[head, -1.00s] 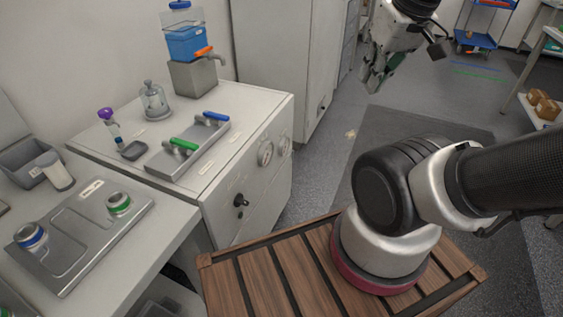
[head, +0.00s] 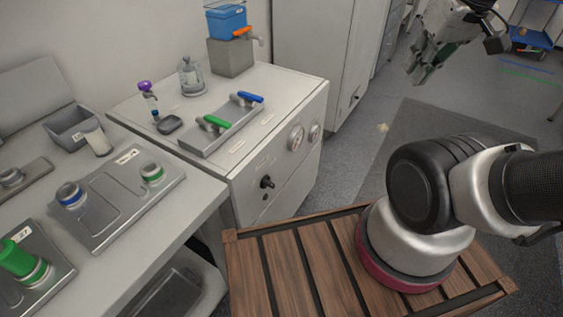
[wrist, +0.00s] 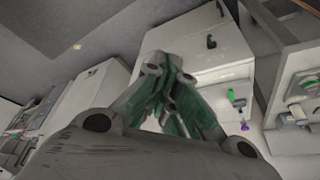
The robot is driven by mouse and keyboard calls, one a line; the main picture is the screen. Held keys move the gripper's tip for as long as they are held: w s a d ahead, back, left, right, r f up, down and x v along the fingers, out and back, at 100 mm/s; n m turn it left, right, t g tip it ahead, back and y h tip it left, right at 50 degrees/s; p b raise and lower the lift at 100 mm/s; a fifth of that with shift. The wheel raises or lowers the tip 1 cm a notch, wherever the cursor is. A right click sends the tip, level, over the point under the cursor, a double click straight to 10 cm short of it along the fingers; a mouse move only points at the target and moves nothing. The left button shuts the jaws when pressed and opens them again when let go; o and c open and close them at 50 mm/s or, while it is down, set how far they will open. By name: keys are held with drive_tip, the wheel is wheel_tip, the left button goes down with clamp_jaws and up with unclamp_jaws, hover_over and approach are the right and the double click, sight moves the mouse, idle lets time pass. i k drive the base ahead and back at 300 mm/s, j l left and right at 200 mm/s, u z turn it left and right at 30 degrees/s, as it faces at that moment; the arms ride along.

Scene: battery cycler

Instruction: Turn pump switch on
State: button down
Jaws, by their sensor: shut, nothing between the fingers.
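A black switch knob (head: 267,182) sits on the front face of the white cabinet (head: 225,165), below and left of two round gauges. I cannot read a label on it or tell its on or off state. A dark knob (wrist: 211,41), likely the same one, shows small on the white cabinet face in the wrist view. My gripper (head: 424,70) hangs in the air at the upper right of the head view, well apart from the cabinet. Its green-padded fingers (wrist: 170,82) are shut and empty in the wrist view.
Green (head: 213,123) and blue (head: 248,98) handled valves sit on the cabinet top, near a blue water tank (head: 226,20). A bench at left holds a metal tray (head: 108,205) with two jars. My arm stands over a wooden slatted platform (head: 290,262). Open floor lies right of the cabinet.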

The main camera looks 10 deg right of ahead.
sight(266, 181)
drive_tip(key=k+j+z, duration=0.1)
drive_tip(key=j, duration=0.25)
drive_tip(key=k+j+z, duration=0.1)
drive_tip(key=k+j, duration=0.2)
drive_tip(key=k+j+z, duration=0.1)
drive_tip(key=j, duration=0.3)
drive_tip(key=k, duration=0.1)
